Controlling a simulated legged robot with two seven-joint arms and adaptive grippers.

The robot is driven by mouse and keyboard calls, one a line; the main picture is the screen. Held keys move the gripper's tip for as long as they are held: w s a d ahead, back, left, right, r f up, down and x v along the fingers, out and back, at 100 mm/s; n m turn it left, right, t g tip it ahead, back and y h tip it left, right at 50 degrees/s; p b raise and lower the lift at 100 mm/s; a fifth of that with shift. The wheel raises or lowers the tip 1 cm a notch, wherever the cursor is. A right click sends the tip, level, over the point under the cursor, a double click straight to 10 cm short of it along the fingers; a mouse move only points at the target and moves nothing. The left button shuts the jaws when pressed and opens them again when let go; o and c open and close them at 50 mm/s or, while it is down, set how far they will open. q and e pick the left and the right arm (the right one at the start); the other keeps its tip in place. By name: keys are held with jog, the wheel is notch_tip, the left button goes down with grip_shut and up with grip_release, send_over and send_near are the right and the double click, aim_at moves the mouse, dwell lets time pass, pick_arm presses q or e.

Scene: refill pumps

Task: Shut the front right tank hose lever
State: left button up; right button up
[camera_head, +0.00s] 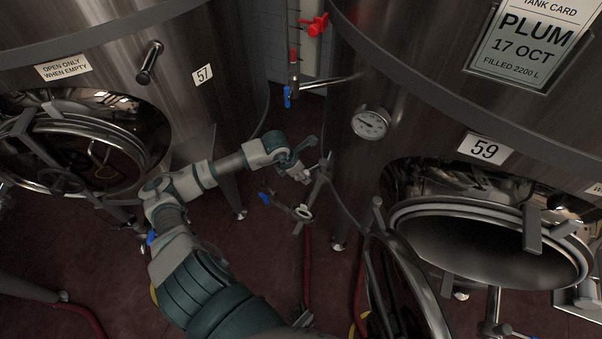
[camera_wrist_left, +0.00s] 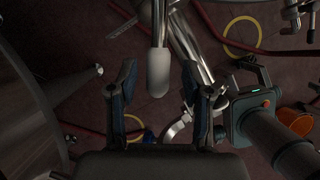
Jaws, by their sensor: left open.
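The right tank (camera_head: 350,100) carries the number plate 59 (camera_head: 486,149). A valve with a blue-tipped lever (camera_head: 264,198) sits on a pipe low beside this tank, just below and left of my left gripper. My left gripper (camera_head: 303,160) reaches in from the left at the tank's left side. In the left wrist view its two fingers (camera_wrist_left: 160,95) are apart, with a pale rounded rod end (camera_wrist_left: 159,75) showing between them. I cannot tell whether they touch it.
Tank 57 (camera_head: 110,60) stands at the left with a round hatch. A sight pipe with a red valve (camera_head: 314,25) and a blue lever (camera_head: 288,96) is between the tanks. An open hatch door (camera_head: 408,290) stands at lower right. Red hoses (camera_head: 307,270) lie on the floor.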

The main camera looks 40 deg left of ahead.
pick_arm(q)
jog(key=shift+a+f, duration=0.1)
jog(key=shift+a, duration=0.15)
jog(key=shift+c, duration=0.5)
jog(key=c, duration=0.8)
jog(key=shift+d, duration=0.1)
grip_shut()
